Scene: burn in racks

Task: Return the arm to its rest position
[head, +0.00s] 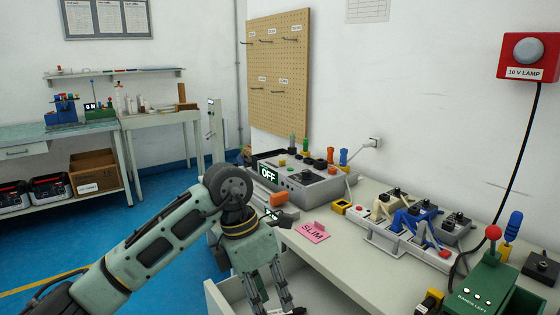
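My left arm comes in from the lower left and bends down at the wrist. My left gripper (272,300) points down in front of the bench, over an open white drawer (327,294). Its fingers stand apart with nothing seen between them; the tips are close to the lower picture edge. My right gripper is not in view.
A grey console reading OFF (318,190) stands on the bench behind the wrist. A pink SLIM card (312,232) lies by the front edge. A white rack with several clamps (395,240) and a green device (485,288) stand at the right. Blue floor is free at the left.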

